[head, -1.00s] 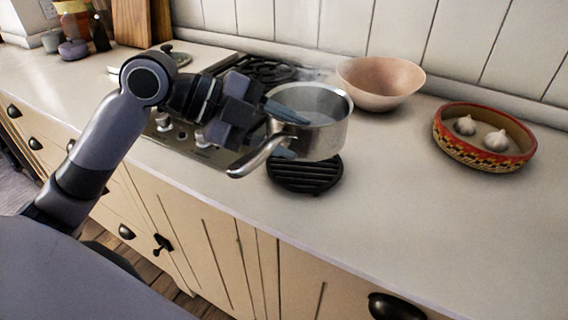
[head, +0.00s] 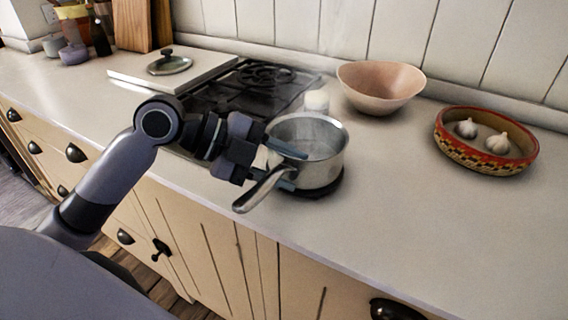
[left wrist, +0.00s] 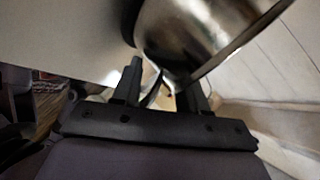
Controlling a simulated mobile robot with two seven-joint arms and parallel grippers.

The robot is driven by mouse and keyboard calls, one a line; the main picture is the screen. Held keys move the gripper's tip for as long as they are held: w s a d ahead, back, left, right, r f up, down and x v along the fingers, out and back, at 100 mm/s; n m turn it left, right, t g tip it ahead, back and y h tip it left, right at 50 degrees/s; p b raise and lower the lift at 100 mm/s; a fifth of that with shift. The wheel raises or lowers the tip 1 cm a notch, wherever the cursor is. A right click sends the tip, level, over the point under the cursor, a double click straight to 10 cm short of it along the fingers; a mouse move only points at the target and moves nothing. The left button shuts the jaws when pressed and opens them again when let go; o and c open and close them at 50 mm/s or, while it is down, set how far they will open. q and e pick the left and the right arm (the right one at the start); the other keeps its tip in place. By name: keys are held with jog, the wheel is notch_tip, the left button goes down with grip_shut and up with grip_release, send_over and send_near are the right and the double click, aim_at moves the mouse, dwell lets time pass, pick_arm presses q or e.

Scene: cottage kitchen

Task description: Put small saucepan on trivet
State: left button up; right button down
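The small saucepan (head: 318,172) is a shiny steel pan, upright and empty-looking, with its handle (head: 262,190) pointing toward the front left. It appears to rest on the black round trivet (head: 334,190), of which only a dark rim shows at the lower right; the pan hides the rest. My left gripper (head: 286,167) has its fingers on either side of the handle close to the pan wall and looks shut on it. In the left wrist view the pan (left wrist: 185,35) fills the top, just beyond the fingers (left wrist: 160,92). My right gripper is not in view.
A black hob (head: 235,97) with a pot lid (head: 170,65) beyond it lies behind my arm. A small white container (head: 316,100) and a pink bowl (head: 380,88) stand behind the pan. A patterned dish (head: 487,140) with garlic is at right. Counter right of the pan is clear.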

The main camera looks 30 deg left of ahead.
pick_arm(q)
jog(key=o, duration=0.4)
jog(key=shift+r, duration=0.1)
jog(key=shift+b+v, duration=0.65)
jog(key=shift+v, duration=5.4)
